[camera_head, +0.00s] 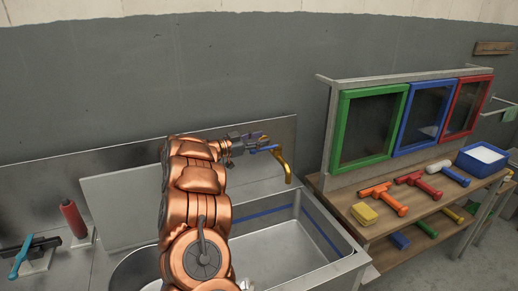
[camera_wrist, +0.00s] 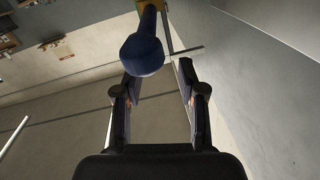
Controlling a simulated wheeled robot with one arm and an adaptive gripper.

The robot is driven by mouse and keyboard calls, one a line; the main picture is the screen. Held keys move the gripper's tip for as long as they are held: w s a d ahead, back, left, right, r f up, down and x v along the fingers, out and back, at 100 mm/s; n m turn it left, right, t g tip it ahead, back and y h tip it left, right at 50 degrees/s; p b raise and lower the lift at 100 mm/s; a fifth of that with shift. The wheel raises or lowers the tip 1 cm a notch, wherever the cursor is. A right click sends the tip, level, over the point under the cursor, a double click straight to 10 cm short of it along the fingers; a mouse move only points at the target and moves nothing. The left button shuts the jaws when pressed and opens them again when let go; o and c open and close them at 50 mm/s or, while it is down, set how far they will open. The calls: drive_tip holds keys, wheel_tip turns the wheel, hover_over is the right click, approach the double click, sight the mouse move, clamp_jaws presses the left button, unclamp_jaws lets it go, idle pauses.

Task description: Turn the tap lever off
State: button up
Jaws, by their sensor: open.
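The tap (camera_head: 287,166) has a brass, downward-curving spout above the sink. Its blue lever (camera_head: 265,149) reaches left from the tap toward my gripper (camera_head: 252,141). In the wrist view the lever's rounded blue end (camera_wrist: 142,54) is close to the fingertips, nearer the left finger. The two fingers of my gripper (camera_wrist: 157,75) are apart, with nothing held between them. I cannot tell whether the lever end touches a finger. My copper arm hides part of the sink and the wall behind it.
The metal sink (camera_head: 345,262) with a blue stripe inside lies below the tap. At the right, a wooden bench (camera_head: 340,203) holds squeegees, a yellow sponge (camera_head: 364,214) and a blue tub (camera_head: 482,160). Green, blue and red framed panes stand behind. A red roller (camera_head: 73,218) stands at the left.

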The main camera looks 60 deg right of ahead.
drive_tip(key=shift+r, duration=2.8)
drive_tip(key=shift+c, duration=0.2)
